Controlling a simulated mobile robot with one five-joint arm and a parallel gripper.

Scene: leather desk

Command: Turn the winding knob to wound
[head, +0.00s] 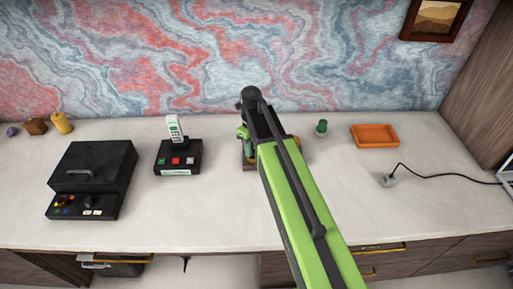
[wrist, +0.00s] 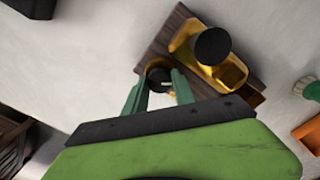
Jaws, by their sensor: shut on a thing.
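In the wrist view, a small dark round winding knob (wrist: 157,76) with a pale mark sits at the edge of a dark wooden base (wrist: 184,22). The base carries a brass body (wrist: 228,72) with a black round top. My gripper (wrist: 160,84) has its two green fingers on either side of the knob, shut on it. I cannot read any wound label or tell where the knob points. In the head view, my arm covers most of this device, and only a bit of its wooden base (head: 249,166) shows.
To the right are a small green-topped object (head: 321,127), an orange tray (head: 375,135) and a cable plug (head: 389,180). The desk front is clear.

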